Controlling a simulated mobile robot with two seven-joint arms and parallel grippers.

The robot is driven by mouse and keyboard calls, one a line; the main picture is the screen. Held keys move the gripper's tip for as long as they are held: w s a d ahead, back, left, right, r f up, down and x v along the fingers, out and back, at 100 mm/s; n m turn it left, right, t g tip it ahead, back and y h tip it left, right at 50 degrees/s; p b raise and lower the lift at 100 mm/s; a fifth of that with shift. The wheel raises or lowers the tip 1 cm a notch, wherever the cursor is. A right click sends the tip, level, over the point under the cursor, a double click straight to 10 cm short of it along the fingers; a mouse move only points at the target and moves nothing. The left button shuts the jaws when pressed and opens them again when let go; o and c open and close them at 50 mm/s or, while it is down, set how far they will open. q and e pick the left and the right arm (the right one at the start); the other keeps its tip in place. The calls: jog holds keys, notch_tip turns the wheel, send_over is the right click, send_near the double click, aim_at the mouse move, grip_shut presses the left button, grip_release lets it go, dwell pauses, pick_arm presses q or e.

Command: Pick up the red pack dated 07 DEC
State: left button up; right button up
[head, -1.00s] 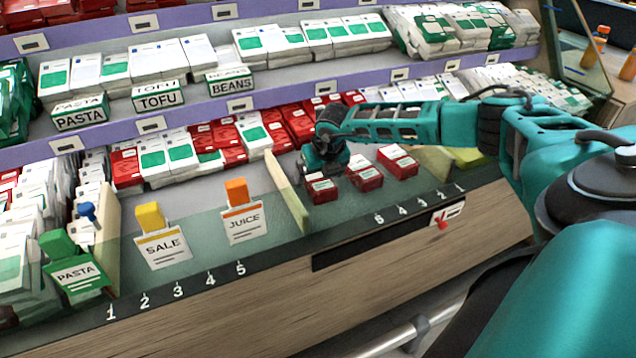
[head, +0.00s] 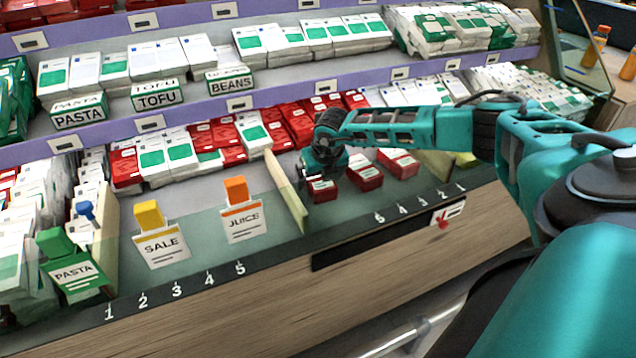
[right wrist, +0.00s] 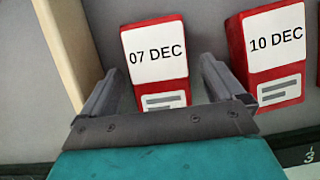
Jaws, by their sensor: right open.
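The red pack dated 07 DEC (right wrist: 157,55) has a white label and stands in the right wrist view between the two fingers of my right gripper (right wrist: 160,85). The fingers are open, one on each side of its lower part, and I cannot tell whether they touch it. In the head view my right gripper (head: 322,178) is over the leftmost red pack (head: 322,192) of the front row and hides much of it. A red pack labelled 10 DEC (right wrist: 275,50) stands to the right of the gripper. My left gripper is not in view.
A pale wooden divider (head: 286,190) stands close to the left of the gripper; it also shows in the right wrist view (right wrist: 75,45). Two more red packs (head: 364,177) (head: 398,164) sit to the right. A JUICE sign (head: 243,220) and SALE sign (head: 161,245) stand farther left.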

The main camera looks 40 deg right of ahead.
jog(key=shift+c, duration=0.4)
jog(key=c, duration=1.1)
